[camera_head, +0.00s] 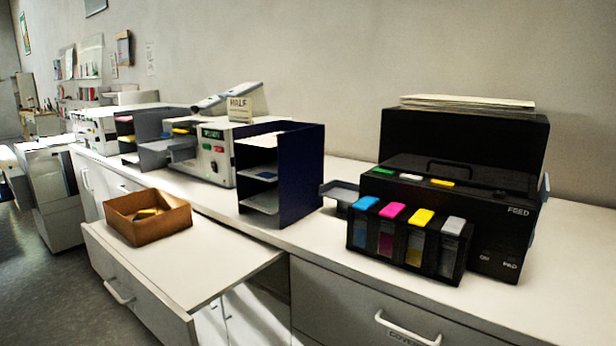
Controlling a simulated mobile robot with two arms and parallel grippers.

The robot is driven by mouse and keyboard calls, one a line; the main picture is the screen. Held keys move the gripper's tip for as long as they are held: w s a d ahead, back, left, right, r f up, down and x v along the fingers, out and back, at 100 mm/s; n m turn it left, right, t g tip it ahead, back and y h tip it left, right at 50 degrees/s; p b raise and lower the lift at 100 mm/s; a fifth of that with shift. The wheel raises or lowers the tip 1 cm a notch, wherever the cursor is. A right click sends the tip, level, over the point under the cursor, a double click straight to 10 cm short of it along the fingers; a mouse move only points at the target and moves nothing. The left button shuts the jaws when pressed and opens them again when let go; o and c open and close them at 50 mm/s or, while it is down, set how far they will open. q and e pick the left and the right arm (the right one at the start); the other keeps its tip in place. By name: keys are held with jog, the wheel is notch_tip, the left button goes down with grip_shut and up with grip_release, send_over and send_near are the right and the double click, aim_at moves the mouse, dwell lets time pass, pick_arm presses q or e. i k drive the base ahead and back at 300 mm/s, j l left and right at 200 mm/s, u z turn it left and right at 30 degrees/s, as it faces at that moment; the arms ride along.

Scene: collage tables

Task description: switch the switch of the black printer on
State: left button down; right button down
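The black printer (458,145) stands on the white counter at the right, with a stack of paper on its top. Its right front face carries small pale markings, "FEED" high up and what looks like "ON" (484,257) low down. A switch there is too small to make out, and I cannot tell its position. Green, white and yellow pieces lie in a row on the printer's lower top, below a black handle. A black ink holder (399,265) with blue, magenta, yellow and grey caps stands against its front. Neither of my grippers is in view.
A dark blue shelf unit (303,172) and a pale machine (210,150) stand left of the printer. A brown open box (148,224) sits on a white surface jutting out from the counter. A drawer handle (407,328) is below the printer. Counter in front of the shelf is bare.

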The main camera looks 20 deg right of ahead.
aim_at(502, 194)
jog(key=z, duration=1.55)
